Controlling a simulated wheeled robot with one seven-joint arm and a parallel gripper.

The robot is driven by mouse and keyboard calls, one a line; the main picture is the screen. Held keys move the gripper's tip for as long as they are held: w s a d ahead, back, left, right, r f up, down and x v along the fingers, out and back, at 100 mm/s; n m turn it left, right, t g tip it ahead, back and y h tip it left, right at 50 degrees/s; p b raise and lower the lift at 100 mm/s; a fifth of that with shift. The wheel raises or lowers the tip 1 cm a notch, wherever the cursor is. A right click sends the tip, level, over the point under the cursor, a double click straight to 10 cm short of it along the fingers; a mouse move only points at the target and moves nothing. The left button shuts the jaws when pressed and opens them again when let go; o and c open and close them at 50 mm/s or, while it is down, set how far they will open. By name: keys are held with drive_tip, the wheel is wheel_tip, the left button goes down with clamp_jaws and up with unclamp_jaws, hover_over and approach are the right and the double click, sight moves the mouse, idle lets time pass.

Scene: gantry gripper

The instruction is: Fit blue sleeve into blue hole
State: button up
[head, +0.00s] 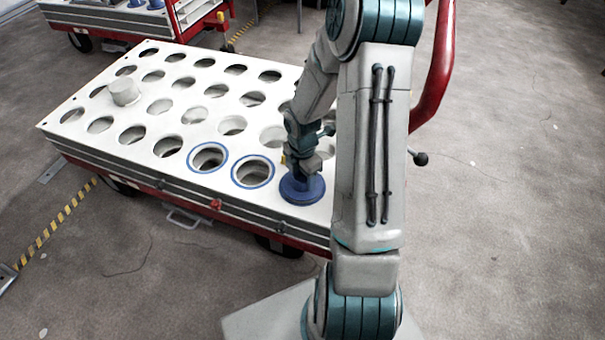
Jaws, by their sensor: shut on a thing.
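A blue sleeve (302,191) with a wide round flange is at the near right part of the white cart top, partly hidden by my gripper. My gripper (303,176) is shut on the sleeve's upper part from above. The sleeve looks upright, with its flange at or close to the cart top; I cannot tell whether it sits in a hole. Two blue-rimmed holes show to its left: one beside it (253,171) and one farther left (208,157). Both are empty.
The white cart top (75,137) has rows of plain holes. A white sleeve (124,91) stands at its left. My arm hides the cart's right end. A red handle (440,70) rises behind my arm. Another cart (110,15) stands at the back left.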

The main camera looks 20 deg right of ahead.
drive_tip(key=shift+f, duration=0.45)
drive_tip(key=o, duration=1.2)
wheel_tip(320, 180, up, 14)
drive_tip(key=p, duration=0.6)
drive_tip(key=shift+f, duration=0.1)
